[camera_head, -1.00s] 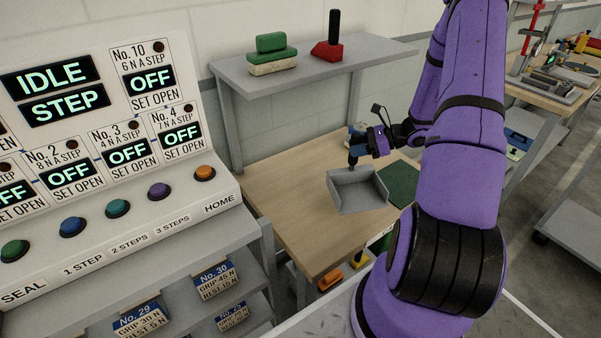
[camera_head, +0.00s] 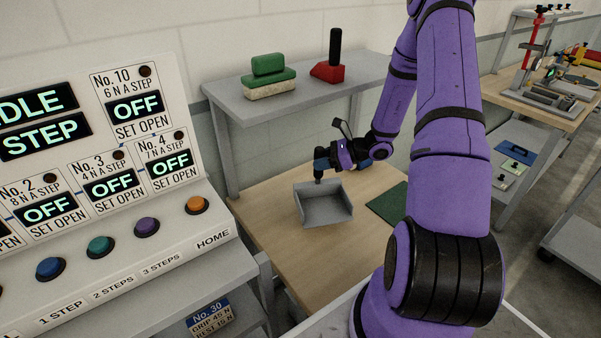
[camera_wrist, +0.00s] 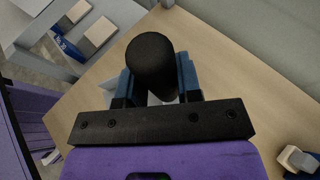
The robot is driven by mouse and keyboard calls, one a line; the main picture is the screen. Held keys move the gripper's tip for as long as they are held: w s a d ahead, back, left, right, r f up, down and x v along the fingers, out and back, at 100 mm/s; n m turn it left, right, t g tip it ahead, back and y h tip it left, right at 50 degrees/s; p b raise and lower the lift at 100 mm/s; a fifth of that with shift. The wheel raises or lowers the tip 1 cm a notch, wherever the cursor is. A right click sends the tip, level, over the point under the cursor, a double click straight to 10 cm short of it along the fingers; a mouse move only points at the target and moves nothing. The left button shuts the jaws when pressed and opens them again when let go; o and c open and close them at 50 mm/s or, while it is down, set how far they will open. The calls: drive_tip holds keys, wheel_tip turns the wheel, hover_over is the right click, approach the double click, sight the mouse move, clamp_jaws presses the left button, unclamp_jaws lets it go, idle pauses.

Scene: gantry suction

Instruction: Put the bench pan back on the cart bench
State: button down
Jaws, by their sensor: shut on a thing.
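The bench pan (camera_head: 326,212) is a grey open tray with a black upright handle at its back. It is over the left-middle of the light wooden bench (camera_head: 262,212); I cannot tell whether it touches the top. My gripper (camera_head: 320,164) is at the pan's back edge, with its blue fingers shut on the handle. In the wrist view the round black handle (camera_wrist: 152,62) stands between the fingers, and the gripper hides most of the pan.
A dark green mat (camera_head: 388,204) lies on the bench right of the pan. A grey shelf (camera_head: 300,97) behind holds a green-topped brush (camera_head: 268,75) and a red block with a black handle (camera_head: 329,68). A button console (camera_head: 120,255) stands at left. Bare wood lies in front of the pan.

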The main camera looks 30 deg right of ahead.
drive_tip(key=shift+w+a+f, duration=0.1)
drive_tip(key=shift+w+a, duration=0.45)
drive_tip(key=shift+a, duration=0.3)
drive_tip(key=shift+w+a+f, duration=0.1)
drive_tip(key=shift+w+a, duration=0.5)
drive_tip(key=shift+a, duration=0.3)
drive_tip(key=shift+w+a+f, duration=0.1)
drive_tip(key=shift+w+a, duration=0.45)
drive_tip(key=shift+a, duration=0.3)
drive_tip(key=shift+f, duration=1.9)
drive_tip(key=c, duration=0.8)
unclamp_jaws()
drive_tip(key=shift+r, duration=0.1)
drive_tip(key=shift+d+r, duration=0.15)
drive_tip(key=v, duration=1.1)
drive_tip(key=shift+s+d+r, duration=0.1)
drive_tip(key=shift+s+d, duration=0.15)
drive_tip(key=shift+s, duration=0.05)
